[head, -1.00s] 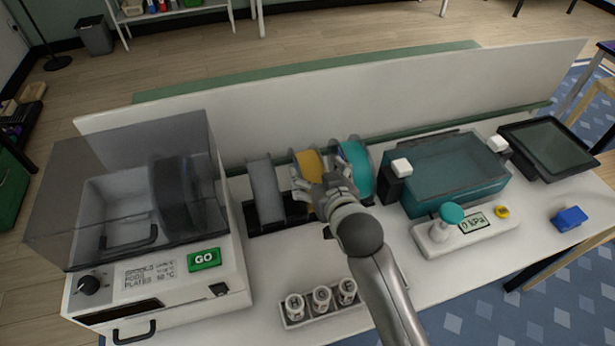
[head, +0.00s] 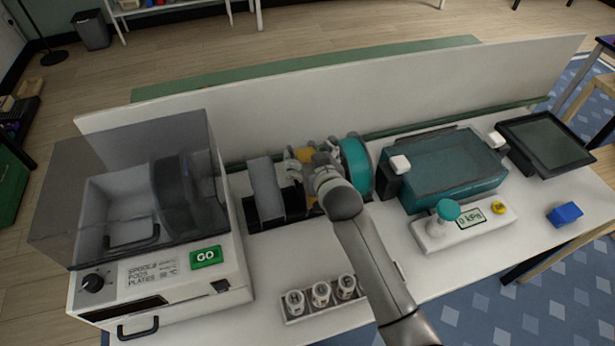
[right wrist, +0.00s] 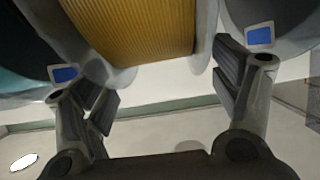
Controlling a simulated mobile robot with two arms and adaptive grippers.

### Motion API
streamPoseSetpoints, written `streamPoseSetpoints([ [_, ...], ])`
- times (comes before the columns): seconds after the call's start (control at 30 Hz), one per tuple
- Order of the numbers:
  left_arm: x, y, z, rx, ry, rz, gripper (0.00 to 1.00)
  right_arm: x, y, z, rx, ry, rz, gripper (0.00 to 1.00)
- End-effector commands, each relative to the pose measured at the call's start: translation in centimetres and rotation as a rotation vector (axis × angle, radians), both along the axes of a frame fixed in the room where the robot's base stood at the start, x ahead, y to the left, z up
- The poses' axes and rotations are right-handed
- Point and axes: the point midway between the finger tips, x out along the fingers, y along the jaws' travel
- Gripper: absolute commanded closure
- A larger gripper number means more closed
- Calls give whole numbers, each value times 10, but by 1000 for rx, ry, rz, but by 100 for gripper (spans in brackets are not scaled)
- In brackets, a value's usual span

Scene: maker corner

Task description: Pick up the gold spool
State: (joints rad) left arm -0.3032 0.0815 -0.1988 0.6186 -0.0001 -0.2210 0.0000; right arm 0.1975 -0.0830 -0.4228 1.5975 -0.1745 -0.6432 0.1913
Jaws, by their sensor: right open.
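The gold spool (head: 304,155) stands in a row on the bench between a grey spool (head: 266,188) and a teal spool (head: 356,165). In the head view my right gripper and wrist hide most of it. In the right wrist view the gold winding (right wrist: 135,28) fills the top middle, with pale flanges on both sides. My right gripper (right wrist: 165,100) is open, one finger toward each side of the gold spool, near its flanges. Whether the fingers touch it I cannot tell. My left gripper is not in view.
A clear-lidded machine with a GO button (head: 205,257) stands at left. A teal-lidded box (head: 445,165) stands right of the spools. A rack of small white pods (head: 321,296) sits in front. A blue block (head: 565,215) lies at far right. A low white panel runs behind.

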Motion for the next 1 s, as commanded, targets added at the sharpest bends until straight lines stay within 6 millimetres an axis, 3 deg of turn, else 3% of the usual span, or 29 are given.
streamPoseSetpoints([
  [0.1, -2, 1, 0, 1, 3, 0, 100, 0, 0, 0, 0, 0, 0, 18],
  [0.73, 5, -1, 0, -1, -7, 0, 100, 0, 0, 0, -1, 1, 0, 99],
  [1.0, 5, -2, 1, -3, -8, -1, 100, 1, 1, 5, 3, -10, 1, 100],
])
